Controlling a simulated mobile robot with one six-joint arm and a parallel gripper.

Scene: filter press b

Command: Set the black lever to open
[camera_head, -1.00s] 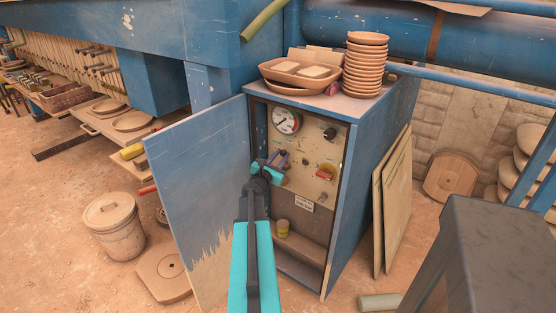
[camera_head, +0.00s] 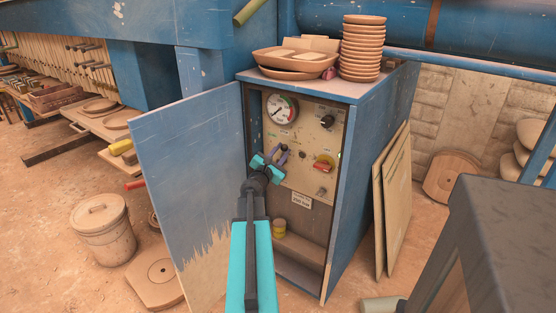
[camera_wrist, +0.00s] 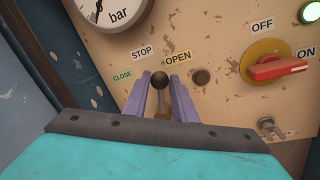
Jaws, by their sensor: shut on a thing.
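The black lever (camera_wrist: 162,82) ends in a dark round knob on the beige control panel (camera_wrist: 215,65). In the wrist view the knob shows between the two purple fingers of my gripper (camera_wrist: 161,93), which is shut on the lever. The green CLOSE label (camera_wrist: 122,76) is to the left, the STOP label (camera_wrist: 142,53) above left, and the yellow OPEN label (camera_wrist: 178,57) just above right of the knob. In the head view my gripper (camera_head: 280,153) reaches into the open cabinet; the lever is too small to make out there.
A pressure gauge (camera_head: 281,109) sits above left of the lever. A red rotary switch (camera_wrist: 280,68), a lit green lamp (camera_wrist: 309,12) and a small toggle (camera_wrist: 270,128) are to the right. The open blue cabinet door (camera_head: 192,180) stands left of my arm. Bowls (camera_head: 361,50) are stacked on top.

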